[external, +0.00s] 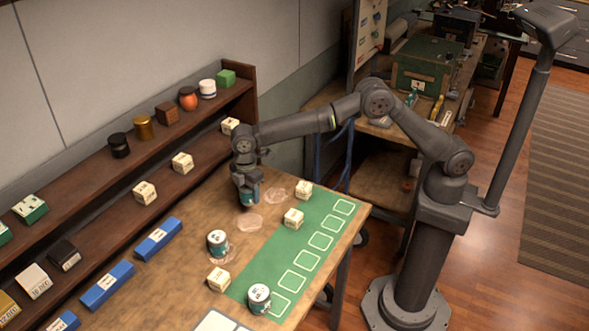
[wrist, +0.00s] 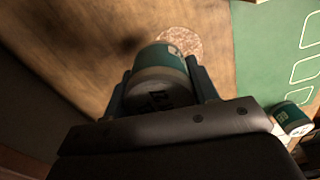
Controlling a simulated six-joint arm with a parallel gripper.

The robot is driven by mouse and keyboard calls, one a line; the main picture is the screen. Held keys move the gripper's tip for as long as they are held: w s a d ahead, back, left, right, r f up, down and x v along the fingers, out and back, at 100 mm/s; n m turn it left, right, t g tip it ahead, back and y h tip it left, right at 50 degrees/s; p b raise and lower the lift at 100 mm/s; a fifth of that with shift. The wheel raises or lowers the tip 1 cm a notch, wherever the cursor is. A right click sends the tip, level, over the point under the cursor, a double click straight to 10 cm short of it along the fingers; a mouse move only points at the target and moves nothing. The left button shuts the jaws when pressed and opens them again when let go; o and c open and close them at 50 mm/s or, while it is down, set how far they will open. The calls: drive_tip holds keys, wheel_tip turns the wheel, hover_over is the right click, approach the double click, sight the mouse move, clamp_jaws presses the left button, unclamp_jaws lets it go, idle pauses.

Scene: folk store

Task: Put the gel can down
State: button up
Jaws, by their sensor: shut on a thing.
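My gripper (external: 247,194) is shut on a teal gel can with a pale end (external: 251,190). In the wrist view the can (wrist: 160,68) sits between the two fingers. The can appears held just above the wooden table, behind a pinkish round patch (external: 249,223); I cannot tell whether it touches the wood. A similar patch (wrist: 180,42) shows beyond the can in the wrist view. Two similar teal cans stand apart from my gripper: one (external: 217,242) on a pale patch, another (external: 259,298) on the green mat (external: 283,262).
Another pinkish patch (external: 275,196) is bare. Blue blocks (external: 158,239) lie along the shelf unit (external: 110,205) at left. Open wood lies around the held can.

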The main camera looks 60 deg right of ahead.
hover_over(245, 224)
wheel_tip(245, 224, down, 3)
drive_tip(key=shift+d+r, duration=0.1)
drive_tip(key=shift+r, duration=0.1)
drive_tip(key=shift+f, duration=2)
drive_tip(key=shift+f, duration=0.1)
drive_tip(key=o, duration=1)
drive_tip(key=shift+o, duration=0.2)
wheel_tip(245, 224, up, 12)
